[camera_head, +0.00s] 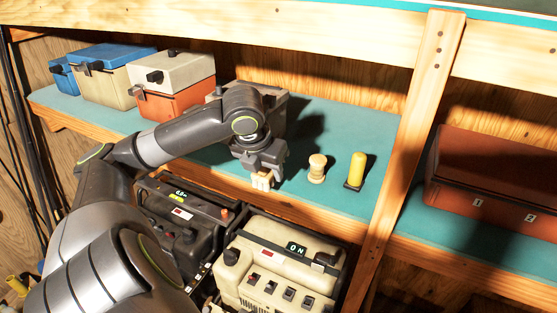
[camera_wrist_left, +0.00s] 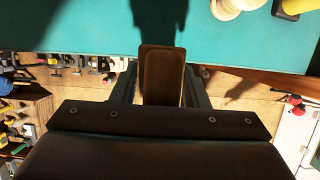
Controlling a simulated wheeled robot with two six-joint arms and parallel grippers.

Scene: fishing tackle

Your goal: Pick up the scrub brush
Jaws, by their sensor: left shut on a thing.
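My left gripper (camera_head: 263,172) is shut on a small block, which I take to be the scrub brush (camera_head: 262,182). In the head view its pale cream end shows below the fingers, near the front edge of the teal shelf (camera_head: 335,200). In the left wrist view the scrub brush (camera_wrist_left: 162,75) is a brown, round-cornered block between the two fingers of the left gripper (camera_wrist_left: 160,92). Much of it is hidden by the fingers in the head view. Whether it touches the shelf is hard to tell. My right gripper is not in view.
A pale turned wooden piece (camera_head: 317,168) and a yellow piece on a dark base (camera_head: 356,170) stand right of my gripper. Tackle boxes, including an orange one (camera_head: 170,105), stand left. A wooden post (camera_head: 405,150) rises on the right. A cream device (camera_head: 280,265) sits below the shelf.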

